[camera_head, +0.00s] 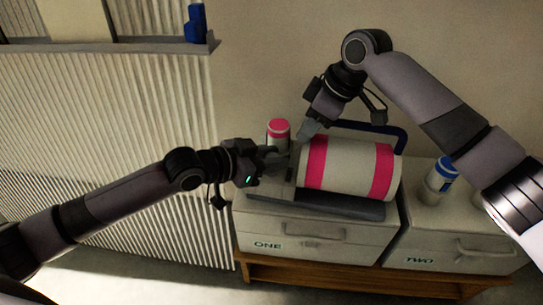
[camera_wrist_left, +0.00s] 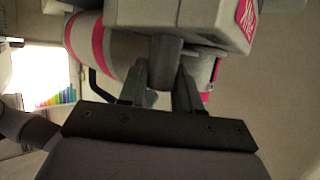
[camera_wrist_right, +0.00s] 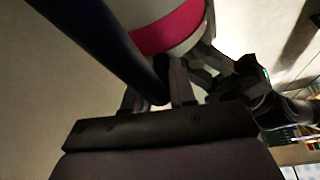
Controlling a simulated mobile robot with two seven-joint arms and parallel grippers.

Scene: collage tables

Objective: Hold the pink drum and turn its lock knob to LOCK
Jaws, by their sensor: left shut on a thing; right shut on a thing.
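The pink drum (camera_head: 340,165), a pale cylinder with two pink bands, lies on its side in a grey cradle (camera_head: 340,205); it also shows in the left wrist view (camera_wrist_left: 120,45). My left gripper (camera_head: 277,155) is at the drum's left end, shut on a grey knob (camera_wrist_left: 165,65). The knob's markings are not readable. My right gripper (camera_head: 308,130) is above and behind the drum's left end. It is shut on the dark blue handle (camera_head: 370,128), which runs between its fingers in the right wrist view (camera_wrist_right: 120,60).
The cradle sits on a case marked ONE (camera_head: 315,245). A pink-topped container (camera_head: 278,130) stands close behind my left gripper. A shelf (camera_head: 150,47) is at upper left.

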